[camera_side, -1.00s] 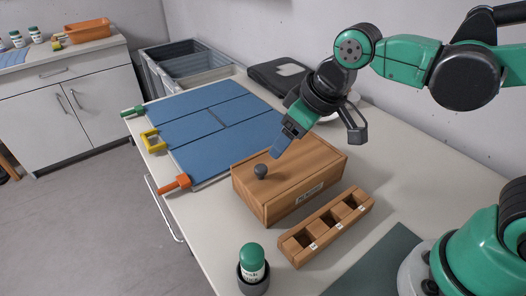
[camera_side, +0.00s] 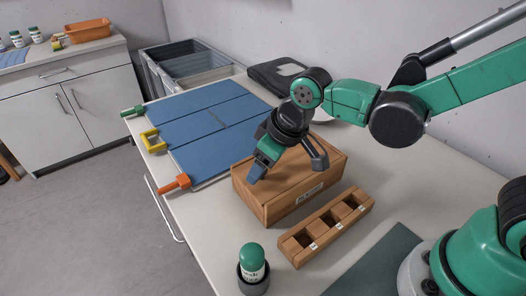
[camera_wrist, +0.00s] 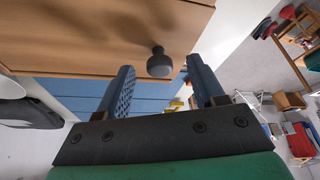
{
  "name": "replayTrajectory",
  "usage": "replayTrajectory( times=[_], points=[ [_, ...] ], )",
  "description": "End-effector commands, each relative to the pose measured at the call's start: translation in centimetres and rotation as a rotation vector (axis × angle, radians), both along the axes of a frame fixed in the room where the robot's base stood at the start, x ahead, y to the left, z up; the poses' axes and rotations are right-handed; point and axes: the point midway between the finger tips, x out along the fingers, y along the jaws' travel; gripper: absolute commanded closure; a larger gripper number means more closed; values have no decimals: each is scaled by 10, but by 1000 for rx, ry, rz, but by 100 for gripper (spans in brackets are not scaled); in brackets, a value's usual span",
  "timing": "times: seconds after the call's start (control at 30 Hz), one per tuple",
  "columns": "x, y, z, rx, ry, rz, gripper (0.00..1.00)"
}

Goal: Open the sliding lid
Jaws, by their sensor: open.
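The wooden box (camera_side: 285,215) stands on the table with its flat sliding lid (camera_side: 302,172) on top; the lid looks shut. A label is on the box's front face. In the side view my gripper (camera_side: 257,173) is over the lid's left part and hides the knob. In the wrist view the dark round knob (camera_wrist: 159,64) stands on the wooden lid (camera_wrist: 100,35), between the two blue fingers of my gripper (camera_wrist: 162,82), with gaps on both sides. The fingers are apart and hold nothing.
A wooden rack (camera_side: 327,226) with several square wells lies in front of the box. A green-capped bottle (camera_side: 252,262) stands in a dark holder near the front edge. Blue panels (camera_side: 212,125) with coloured handles lie behind left. A dark case (camera_side: 287,72) is at the back.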

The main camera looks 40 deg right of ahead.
Motion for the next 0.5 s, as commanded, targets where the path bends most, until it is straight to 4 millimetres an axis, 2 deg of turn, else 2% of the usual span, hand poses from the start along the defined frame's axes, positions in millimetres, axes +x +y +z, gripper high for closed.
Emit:
replayTrajectory(
  times=[0.1,0.3,0.5],
  points=[
    [0,0,0,0,0,0,41],
    [0,0,0,0,0,0,98],
    [0,0,0,0,0,0,100]
  ],
)
